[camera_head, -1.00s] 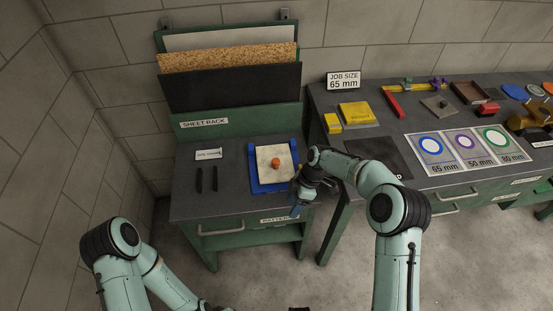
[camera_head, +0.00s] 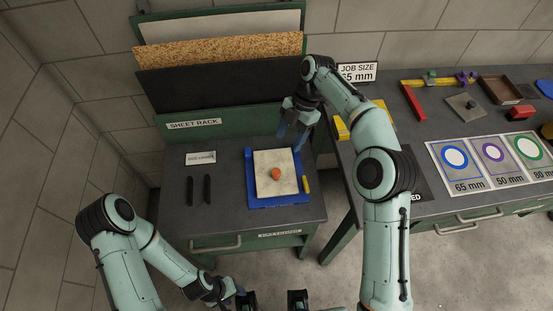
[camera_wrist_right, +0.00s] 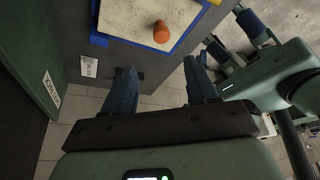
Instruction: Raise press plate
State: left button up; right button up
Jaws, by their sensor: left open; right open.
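The square cream plate (camera_head: 276,170) with an orange knob (camera_head: 276,174) sits on a blue base (camera_head: 252,190) on the left bench. In the right wrist view the plate (camera_wrist_right: 135,12) and its knob (camera_wrist_right: 161,31) are at the top, beyond the fingers. My right gripper (camera_head: 291,135) is open and empty, beyond the plate's far right corner and apart from the knob. Its two fingers show in the right wrist view (camera_wrist_right: 160,78) with nothing between them. My left gripper (camera_head: 238,294) is open, low in front of the bench, partly cut by the bottom edge.
A yellow strip (camera_head: 306,184) lies at the base's right side. Two black bars (camera_head: 207,189) lie left of it. The sheet rack (camera_head: 220,125) with upright sheets stands behind. The right bench (camera_head: 420,140) holds coloured parts and ring cards, with a gap between benches.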

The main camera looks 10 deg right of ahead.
aim_at(276, 171)
jog(key=b+x, duration=0.2)
jog(key=x, duration=0.9)
jog(key=shift+s+f, duration=0.1)
jog(key=shift+s, duration=0.05)
pick_arm(q)
jog(key=shift+s+f, duration=0.35)
jog(key=shift+f, duration=0.4)
jog(key=shift+s+f, duration=0.35)
jog(key=shift+f, duration=0.35)
pick_arm(e)
jog(key=shift+x, duration=0.8)
grip_shut()
